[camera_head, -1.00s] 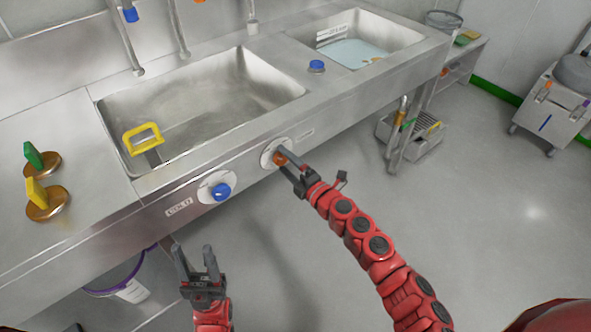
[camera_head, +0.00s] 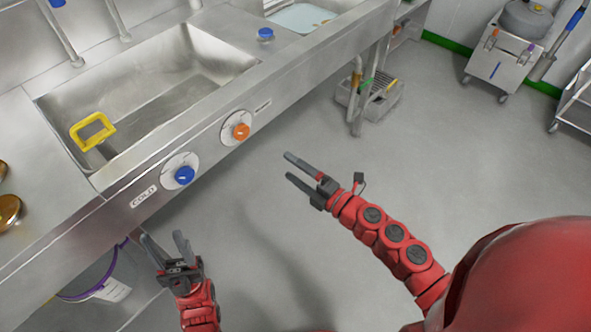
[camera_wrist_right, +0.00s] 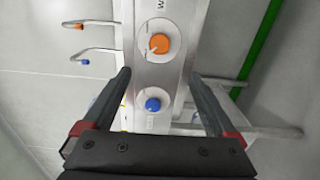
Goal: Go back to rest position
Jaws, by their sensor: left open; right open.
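My right gripper (camera_head: 291,167) is open and empty in the head view, in free air in front of the sink counter. It is apart from the orange knob (camera_head: 241,131) on the counter's front panel. In the right wrist view my right gripper's fingers (camera_wrist_right: 162,92) are spread, with the orange knob (camera_wrist_right: 159,43) and the blue knob (camera_wrist_right: 152,104) seen beyond them. My left gripper (camera_head: 163,244) is open and empty, below and in front of the blue knob (camera_head: 184,175), which sits above the "COLD" label.
The steel sink counter (camera_head: 118,187) runs along the left, with a yellow-handled tool (camera_head: 92,131) in the basin. A bucket (camera_head: 113,289) stands under it. A crate (camera_head: 378,107) is by the counter leg, and a cart (camera_head: 508,62) is at the back right. The floor between is clear.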

